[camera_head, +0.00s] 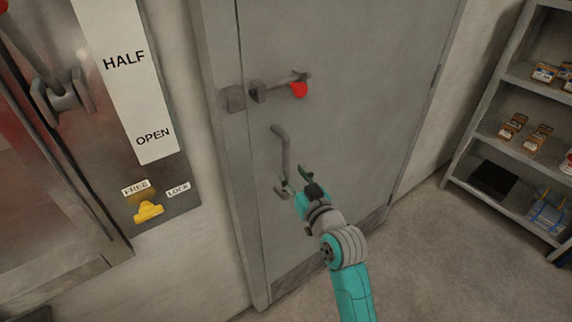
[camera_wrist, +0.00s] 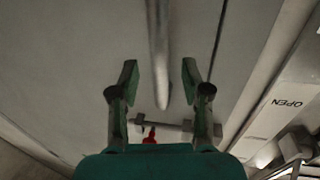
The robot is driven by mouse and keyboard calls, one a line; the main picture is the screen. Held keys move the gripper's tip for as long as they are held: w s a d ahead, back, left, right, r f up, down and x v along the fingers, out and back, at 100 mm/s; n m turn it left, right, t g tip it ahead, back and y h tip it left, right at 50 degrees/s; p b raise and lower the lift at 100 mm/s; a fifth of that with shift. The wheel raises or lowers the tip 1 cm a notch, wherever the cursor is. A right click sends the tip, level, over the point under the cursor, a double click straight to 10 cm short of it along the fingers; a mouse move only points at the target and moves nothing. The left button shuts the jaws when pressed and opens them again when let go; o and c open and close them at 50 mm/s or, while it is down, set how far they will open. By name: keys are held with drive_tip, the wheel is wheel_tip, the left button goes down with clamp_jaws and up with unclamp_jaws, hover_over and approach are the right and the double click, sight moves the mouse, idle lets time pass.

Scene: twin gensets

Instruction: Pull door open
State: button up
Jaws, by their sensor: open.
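The grey door (camera_head: 350,60) stands in its frame and looks shut. A vertical bar handle (camera_head: 281,150) is on its left side, with a sliding bolt (camera_head: 275,90) and its red knob (camera_head: 299,90) above it. My gripper (camera_head: 294,181) is open at the lower part of the handle. In the wrist view the handle (camera_wrist: 158,50) runs between the two spread fingers of my gripper (camera_wrist: 160,75), without visible contact. The bolt (camera_wrist: 165,128) and its red knob (camera_wrist: 150,136) also show there, partly behind the gripper. The handle's lower end is partly hidden by my gripper in the head view.
Left of the door is a panel with a HALF and OPEN label strip (camera_head: 128,75) and a yellow knob (camera_head: 149,211). A grey shelf (camera_head: 500,130) with small boxes stands at the right. The floor (camera_head: 430,260) before the door is clear.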

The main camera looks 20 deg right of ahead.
sight(288, 167)
drive_tip(key=shift+w+a, duration=0.15)
drive_tip(key=shift+w, duration=1.05)
drive_tip(key=shift+w+a, duration=0.15)
drive_tip(key=shift+w, duration=1)
clamp_jaws()
